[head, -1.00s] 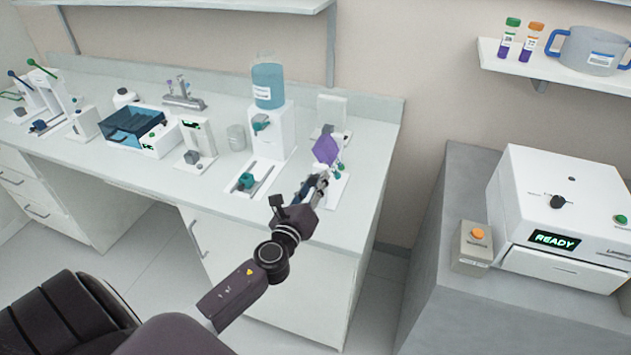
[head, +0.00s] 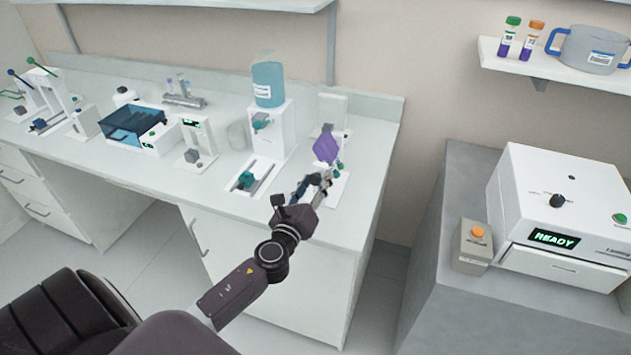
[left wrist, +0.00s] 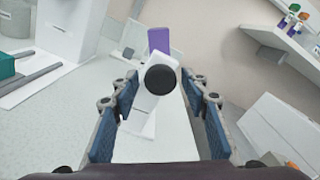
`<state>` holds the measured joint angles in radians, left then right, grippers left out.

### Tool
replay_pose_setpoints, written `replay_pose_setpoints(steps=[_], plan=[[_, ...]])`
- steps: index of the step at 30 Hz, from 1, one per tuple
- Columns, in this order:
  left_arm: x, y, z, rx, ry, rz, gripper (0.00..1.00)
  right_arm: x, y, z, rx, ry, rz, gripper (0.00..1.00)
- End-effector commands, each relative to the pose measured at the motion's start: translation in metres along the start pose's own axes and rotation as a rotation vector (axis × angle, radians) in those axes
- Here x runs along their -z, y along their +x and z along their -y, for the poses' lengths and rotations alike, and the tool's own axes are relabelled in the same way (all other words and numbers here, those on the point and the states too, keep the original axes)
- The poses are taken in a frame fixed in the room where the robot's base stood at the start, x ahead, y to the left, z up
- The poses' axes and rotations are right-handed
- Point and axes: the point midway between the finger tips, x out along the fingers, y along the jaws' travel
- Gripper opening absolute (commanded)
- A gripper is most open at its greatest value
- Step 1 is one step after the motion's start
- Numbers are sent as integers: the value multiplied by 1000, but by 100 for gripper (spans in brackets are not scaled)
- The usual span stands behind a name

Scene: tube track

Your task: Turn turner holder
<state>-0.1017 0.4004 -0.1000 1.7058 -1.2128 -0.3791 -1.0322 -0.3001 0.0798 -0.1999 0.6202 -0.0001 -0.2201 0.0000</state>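The turner is a white device with a purple plate (head: 326,149) at the right end of the counter. The purple plate (left wrist: 159,40) also shows upright at the top middle of the left wrist view. A round black knob (left wrist: 160,79) on a white arm (left wrist: 146,100) stands in front of it. My left gripper (head: 316,180) is just in front of the turner. In the left wrist view its blue-padded fingers (left wrist: 162,98) are open, one on each side of the knob and white arm, with gaps visible on both sides. My right gripper is not in view.
A white dispenser with a blue bottle (head: 268,85) stands left of the turner, with a teal part (head: 246,180) on its base. A blue-lidded box (head: 135,122) sits farther left. A machine reading READY (head: 560,205) is on the grey cabinet at right.

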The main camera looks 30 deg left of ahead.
Motion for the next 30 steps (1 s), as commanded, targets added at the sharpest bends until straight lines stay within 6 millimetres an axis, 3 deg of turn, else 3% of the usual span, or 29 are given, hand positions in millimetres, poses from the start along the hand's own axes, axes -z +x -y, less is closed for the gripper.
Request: replay_pose_setpoints(steps=[7,11,24,30], plan=[[-2,-1,0,1,-1,3,41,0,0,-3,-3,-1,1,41],[-1,-12,0,1,-1,1,41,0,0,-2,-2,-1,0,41],[0,-92,0,-1,-1,-1,41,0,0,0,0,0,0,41],[0,-114,-1,-2,-1,0,41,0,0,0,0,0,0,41]])
